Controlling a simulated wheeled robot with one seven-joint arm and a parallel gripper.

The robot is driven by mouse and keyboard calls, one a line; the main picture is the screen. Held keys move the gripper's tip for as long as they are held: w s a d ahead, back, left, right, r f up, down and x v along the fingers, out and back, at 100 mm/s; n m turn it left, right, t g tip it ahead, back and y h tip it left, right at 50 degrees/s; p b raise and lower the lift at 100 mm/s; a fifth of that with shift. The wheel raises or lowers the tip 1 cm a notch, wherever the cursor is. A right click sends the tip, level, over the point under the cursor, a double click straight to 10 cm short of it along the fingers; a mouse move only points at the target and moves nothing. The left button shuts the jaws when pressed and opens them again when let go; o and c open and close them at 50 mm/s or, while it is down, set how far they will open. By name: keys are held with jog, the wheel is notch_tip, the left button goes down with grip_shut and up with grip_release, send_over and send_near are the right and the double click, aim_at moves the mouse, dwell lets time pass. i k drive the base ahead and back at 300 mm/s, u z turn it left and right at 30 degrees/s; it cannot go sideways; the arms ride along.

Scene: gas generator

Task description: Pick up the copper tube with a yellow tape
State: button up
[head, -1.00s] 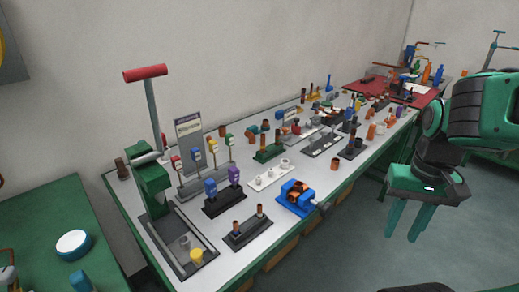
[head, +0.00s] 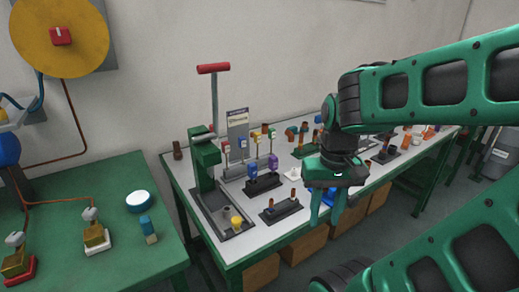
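My gripper (head: 325,218) hangs in front of the long white-topped bench, fingers pointing down and apart, with nothing seen between them. A black stand (head: 283,212) on the bench, left of my gripper, holds two short upright copper tubes, a left one (head: 271,204) and a right one (head: 293,194). More copper tubes stand farther back, such as one upright tube (head: 316,136). I cannot make out yellow tape on any tube at this size. My gripper and arm hide part of the bench, including most of a blue vise (head: 328,196).
A green press (head: 207,165) with a red handle (head: 213,68) stands at the bench's left end. Coloured blocks (head: 262,163) stand behind the black stand. A green table (head: 110,255) is at left. Floor shows below the bench's right side.

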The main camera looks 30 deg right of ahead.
aim_at(301, 134)
jog(key=u, duration=2.45)
jog(key=k, duration=1.9)
jog(key=z, duration=2.1)
jog(key=i, duration=0.3)
jog(key=z, duration=0.05)
